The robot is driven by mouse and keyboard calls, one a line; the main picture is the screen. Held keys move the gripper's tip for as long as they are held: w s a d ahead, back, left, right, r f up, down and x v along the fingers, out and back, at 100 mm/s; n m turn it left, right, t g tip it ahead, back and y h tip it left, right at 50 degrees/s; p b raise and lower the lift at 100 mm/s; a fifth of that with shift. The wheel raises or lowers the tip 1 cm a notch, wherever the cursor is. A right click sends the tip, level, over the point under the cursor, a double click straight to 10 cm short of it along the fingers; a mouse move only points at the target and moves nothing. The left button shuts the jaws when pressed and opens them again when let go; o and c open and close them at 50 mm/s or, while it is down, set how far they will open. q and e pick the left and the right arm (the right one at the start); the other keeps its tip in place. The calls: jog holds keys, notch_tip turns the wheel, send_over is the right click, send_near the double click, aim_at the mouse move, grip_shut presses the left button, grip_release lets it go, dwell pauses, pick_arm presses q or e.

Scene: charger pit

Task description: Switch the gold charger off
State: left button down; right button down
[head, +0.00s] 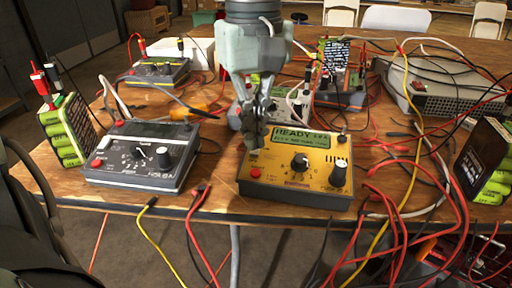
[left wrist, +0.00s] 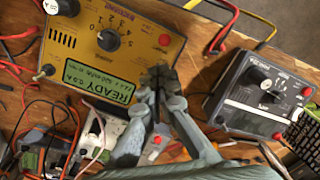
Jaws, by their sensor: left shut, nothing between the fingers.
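The gold charger (head: 315,190) sits at the table's front edge, its lit green display (head: 300,139) reading READY. It has a red button (head: 255,172) at front left, a dial (head: 299,162) in the middle and a black knob (head: 338,173) at right. In the left wrist view the charger (left wrist: 140,60) fills the upper left, with its red button (left wrist: 164,40) and dial (left wrist: 108,40). My left gripper (head: 252,140) is shut and empty, pointing down over the charger's left back corner. Its fingertips (left wrist: 160,80) show near the display's end; contact cannot be told. My right gripper is out of view.
A dark grey charger (head: 140,155) stands close on the left, also in the left wrist view (left wrist: 255,95). Green battery packs (head: 65,135) stand at both sides. More chargers (head: 160,70) are behind. Loose cables cover the right side and hang over the front edge.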

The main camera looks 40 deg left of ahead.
aim_at(254, 152)
pick_arm(q)
jog(key=shift+f+b, duration=0.55)
jog(key=shift+f, duration=0.15)
jog(key=shift+r, duration=0.1)
jog(key=shift+r+p, duration=2.65)
jog(key=shift+r, duration=0.8)
